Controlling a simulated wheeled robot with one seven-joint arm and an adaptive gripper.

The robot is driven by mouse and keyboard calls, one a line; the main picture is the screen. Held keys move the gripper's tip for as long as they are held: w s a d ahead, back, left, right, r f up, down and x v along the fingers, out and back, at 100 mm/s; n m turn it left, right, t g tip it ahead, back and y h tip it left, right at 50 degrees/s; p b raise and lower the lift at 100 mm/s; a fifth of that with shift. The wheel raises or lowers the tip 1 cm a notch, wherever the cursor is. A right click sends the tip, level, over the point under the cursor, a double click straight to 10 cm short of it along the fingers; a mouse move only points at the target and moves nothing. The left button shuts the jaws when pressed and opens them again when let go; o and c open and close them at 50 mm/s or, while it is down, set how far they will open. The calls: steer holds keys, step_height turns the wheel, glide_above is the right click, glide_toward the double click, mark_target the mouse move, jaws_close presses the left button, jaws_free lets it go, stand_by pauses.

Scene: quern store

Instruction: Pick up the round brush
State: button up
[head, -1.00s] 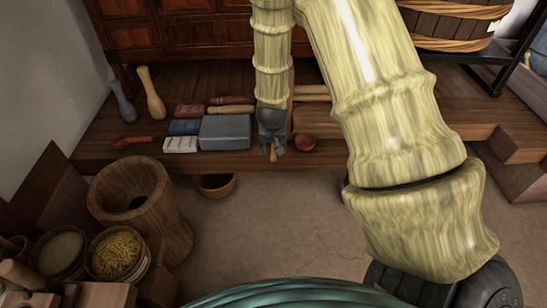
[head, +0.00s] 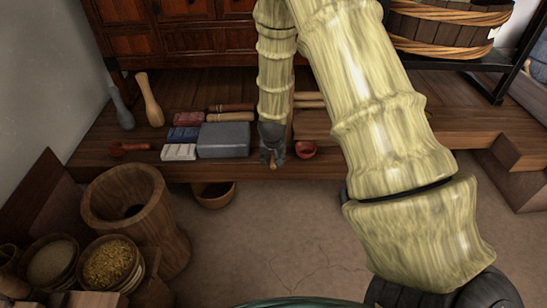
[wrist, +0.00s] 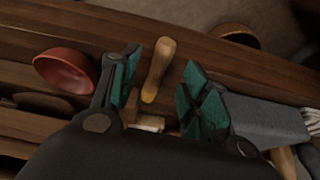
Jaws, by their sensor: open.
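The round brush shows in the wrist view as a short wooden handle (wrist: 159,66) with a yellowish end, lying between my fingers. A pale patch behind it may be its bristles, but my gripper partly hides it. In the head view only the handle's tip (head: 273,162) shows at the front edge of the wooden platform. My gripper (wrist: 163,88) is open, its green-padded fingers on either side of the handle with gaps to it. In the head view my gripper (head: 272,152) points down at the platform edge.
A red bowl (head: 306,149) stands close to my gripper on the right, a grey stone block (head: 223,139) on the left. Coloured blocks (head: 184,133), a red ladle (head: 128,148) and wooden-handled tools (head: 232,107) lie further left and behind. A wooden bowl (head: 214,196) sits on the floor below.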

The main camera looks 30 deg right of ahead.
mark_target(273, 158)
steer(key=x, duration=0.3)
steer(key=shift+w+d+f+b, duration=0.1)
steer(key=shift+f+b, duration=0.15)
steer(key=shift+b, duration=0.15)
steer(key=shift+r, duration=0.1)
steer(key=shift+c, duration=0.3)
jaws_close()
